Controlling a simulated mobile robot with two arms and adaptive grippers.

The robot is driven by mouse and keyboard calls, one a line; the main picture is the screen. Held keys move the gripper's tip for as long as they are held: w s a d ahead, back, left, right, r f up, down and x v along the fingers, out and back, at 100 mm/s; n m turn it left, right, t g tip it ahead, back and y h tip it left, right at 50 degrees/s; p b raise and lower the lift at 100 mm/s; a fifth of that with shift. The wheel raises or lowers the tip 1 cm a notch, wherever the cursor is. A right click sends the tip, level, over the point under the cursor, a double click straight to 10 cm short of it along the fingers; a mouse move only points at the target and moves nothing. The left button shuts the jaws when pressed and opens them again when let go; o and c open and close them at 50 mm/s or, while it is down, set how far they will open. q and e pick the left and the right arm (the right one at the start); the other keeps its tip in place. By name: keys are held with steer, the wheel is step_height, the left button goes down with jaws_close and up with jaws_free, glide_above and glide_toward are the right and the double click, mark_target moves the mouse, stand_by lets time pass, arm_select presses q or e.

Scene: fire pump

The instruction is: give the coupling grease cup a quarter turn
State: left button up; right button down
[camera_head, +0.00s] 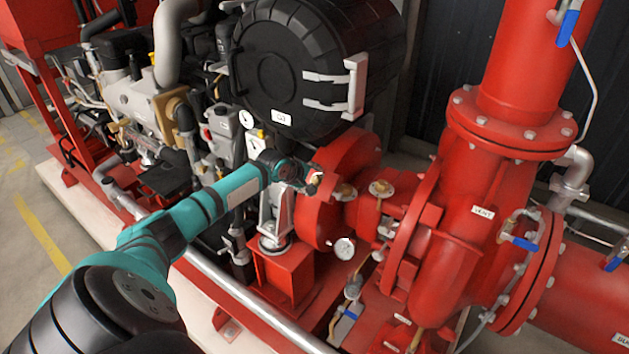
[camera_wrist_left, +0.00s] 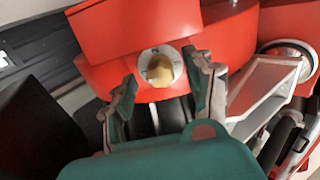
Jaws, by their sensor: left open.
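The grease cup shows as a brass knob (camera_wrist_left: 160,70) on a round white marked plate, set in a red housing (camera_wrist_left: 110,75) in the left wrist view. My left gripper (camera_wrist_left: 160,72) is open, with one finger on each side of the knob and visible gaps between. In the head view the left gripper (camera_head: 314,180) is at the red coupling housing (camera_head: 318,215), and a small brass spot (camera_head: 317,178), probably the cup, shows at its fingertips. How deep the knob lies between the fingers is hard to tell. My right gripper is in neither view.
Red pump piping (camera_head: 450,250) fills the right.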

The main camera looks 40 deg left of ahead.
arm_select(q)
steer(key=shift+w+f, duration=0.45)
steer(key=shift+w, duration=0.05)
jaws_close()
